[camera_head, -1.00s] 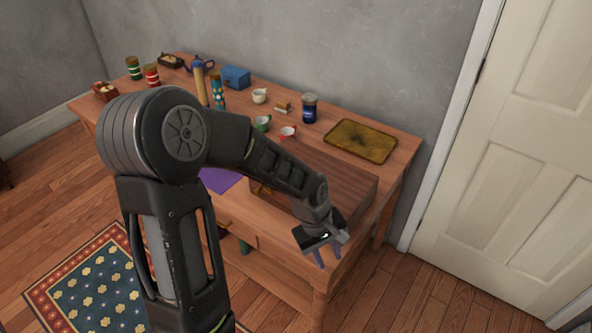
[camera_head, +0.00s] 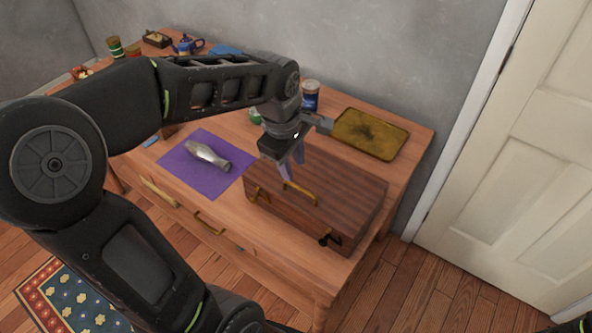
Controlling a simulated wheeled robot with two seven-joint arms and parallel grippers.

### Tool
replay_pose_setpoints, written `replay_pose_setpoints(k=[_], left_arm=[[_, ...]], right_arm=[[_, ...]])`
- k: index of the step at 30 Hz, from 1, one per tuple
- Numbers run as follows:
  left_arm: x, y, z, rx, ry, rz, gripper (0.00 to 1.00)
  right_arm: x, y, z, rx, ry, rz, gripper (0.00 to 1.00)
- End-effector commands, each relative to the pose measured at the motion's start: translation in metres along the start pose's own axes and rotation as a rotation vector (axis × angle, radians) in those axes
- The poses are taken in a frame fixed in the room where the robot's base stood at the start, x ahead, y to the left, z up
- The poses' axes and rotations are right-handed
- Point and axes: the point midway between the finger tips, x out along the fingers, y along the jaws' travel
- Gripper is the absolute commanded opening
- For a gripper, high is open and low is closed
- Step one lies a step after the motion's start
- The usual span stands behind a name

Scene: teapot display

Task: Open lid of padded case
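The case (camera_head: 335,200) is a brown, striped wooden box at the right front of the table, with its lid down. A brass handle (camera_head: 299,192) lies at its front edge. A brass latch (camera_head: 258,194) sits on the front at the left, and a darker latch (camera_head: 328,239) at the right. My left gripper (camera_head: 291,165) points down over the left part of the lid, behind the handle. Its two bluish fingers look apart with nothing between them. I cannot tell whether the fingertips touch the lid. My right gripper is not in view.
A purple mat (camera_head: 183,180) with a silvery bottle-like object (camera_head: 207,155) lies left of the case. A yellowish tray (camera_head: 370,133) lies behind it. A dark blue jar (camera_head: 311,97) stands behind my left wrist. My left arm hides much of the table's left and middle.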

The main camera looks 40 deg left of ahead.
Motion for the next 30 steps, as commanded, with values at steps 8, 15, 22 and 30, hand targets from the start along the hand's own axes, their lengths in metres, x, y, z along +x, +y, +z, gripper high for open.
replay_pose_setpoints(k=[8,15,22,30], left_arm=[[0.003,0.0,0.0,0.001,-0.001,-0.001,0.32],[0.029,-0.001,0.001,0.003,-0.001,-0.005,0.32],[0.065,-0.001,0.0,0.002,-0.001,-0.004,0.32],[0.079,0.0,0.0,0.001,-0.001,0.0,0.32]], right_arm=[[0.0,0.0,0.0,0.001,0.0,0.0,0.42],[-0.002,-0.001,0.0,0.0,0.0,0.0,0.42],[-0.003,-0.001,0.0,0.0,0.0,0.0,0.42],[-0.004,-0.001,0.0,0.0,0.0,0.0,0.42]])
